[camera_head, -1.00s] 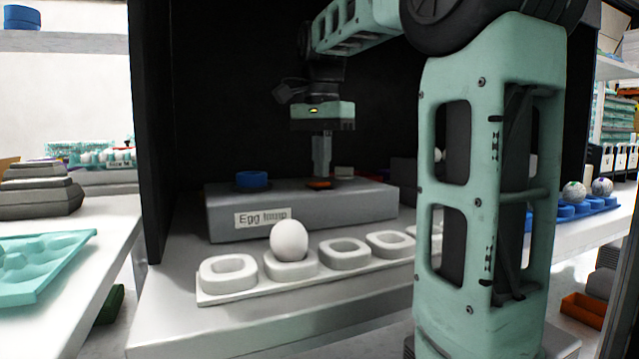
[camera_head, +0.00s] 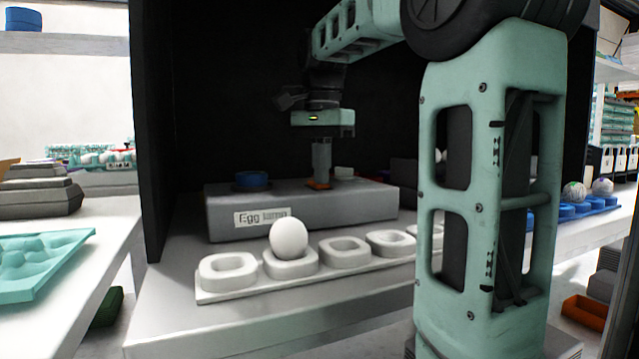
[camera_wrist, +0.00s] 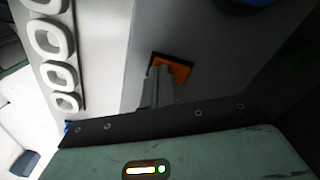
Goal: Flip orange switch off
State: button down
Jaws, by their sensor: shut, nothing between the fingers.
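The orange switch (camera_head: 318,185) sits on top of the grey egg lamp box (camera_head: 300,215), right of a round blue knob (camera_head: 252,180). In the wrist view the orange switch (camera_wrist: 172,72) shows as an orange square in a dark frame, partly covered by the fingers. My gripper (camera_head: 321,180) points straight down with its fingers shut and empty. Its tips are at the switch and look to be touching it or just above it; I cannot tell which. The wrist view shows the shut fingers (camera_wrist: 160,80) over the switch's near part.
A white egg (camera_head: 289,238) sits in one cup of the white egg holder (camera_head: 236,292) in front of the box. Dark walls stand at the left and behind. A teal tray (camera_head: 40,262) lies on the left table.

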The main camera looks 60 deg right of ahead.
notch_tip(320, 180, up, 7)
jog(key=p, duration=0.8)
jog(key=shift+f, duration=0.1)
dwell(0.7)
